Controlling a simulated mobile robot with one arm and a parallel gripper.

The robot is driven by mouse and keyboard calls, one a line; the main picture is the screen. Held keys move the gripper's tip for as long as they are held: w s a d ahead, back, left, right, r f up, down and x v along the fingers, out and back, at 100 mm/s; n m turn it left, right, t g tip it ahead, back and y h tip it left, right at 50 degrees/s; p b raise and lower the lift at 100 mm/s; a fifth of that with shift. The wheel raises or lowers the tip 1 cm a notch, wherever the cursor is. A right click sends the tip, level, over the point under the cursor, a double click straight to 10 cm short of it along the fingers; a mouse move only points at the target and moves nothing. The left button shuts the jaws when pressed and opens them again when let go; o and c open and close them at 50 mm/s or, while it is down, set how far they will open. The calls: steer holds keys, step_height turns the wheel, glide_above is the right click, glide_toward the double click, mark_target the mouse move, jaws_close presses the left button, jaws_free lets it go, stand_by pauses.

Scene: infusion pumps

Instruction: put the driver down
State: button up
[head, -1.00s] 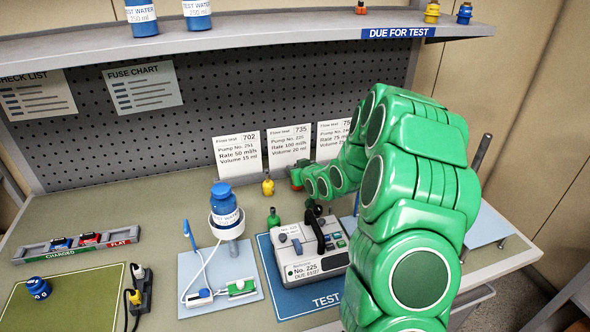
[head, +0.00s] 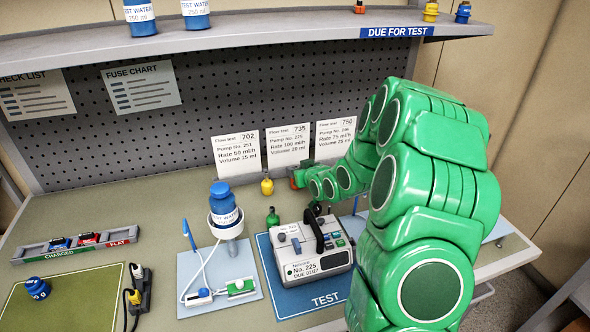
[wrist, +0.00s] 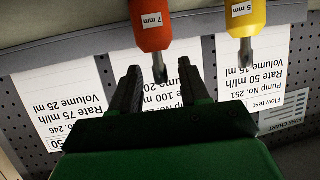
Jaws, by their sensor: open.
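A red driver marked 7 mm (wrist: 152,28) shows at the top of the wrist view, with its grey shaft pointing down in the picture. My gripper (wrist: 163,84) is open, and the shaft tip shows between its two dark fingers, neither visibly pressed on it. In the head view a red piece of this driver (head: 296,179) shows at the end of my arm, where my fingers are mostly hidden. A yellow driver marked 5 mm (wrist: 246,16) is to its right in the wrist view; it stands on the bench in the head view (head: 267,187).
A green item (head: 273,218) stands in front of the yellow driver. A pump (head: 312,256) sits on the blue TEST mat (head: 285,298) near my arm. Flow test cards (head: 288,148) lean at the back. A blue water bottle (head: 222,205) stands at left.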

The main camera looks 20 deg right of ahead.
steer(key=shift+v, duration=1.05)
step_height(320, 180, up, 7)
steer(key=s+a+r+g, duration=0.2)
steer(key=s+g, duration=0.3)
steer(key=s, duration=1.2)
steer(key=s+a+r+m+g+h, duration=0.1)
steer(key=s+a+g, duration=0.4)
steer(key=s, duration=1.2)
steer(key=s+a+r+g+h, duration=0.1)
steer(key=s+a+g, duration=0.3)
steer(key=s, duration=1.3)
steer(key=shift+r+m+g, duration=0.4)
steer(key=shift+r+g, duration=0.1)
steer(key=shift+r, duration=0.4)
steer(key=shift+o, duration=0.2)
steer(key=shift+s, duration=0.15)
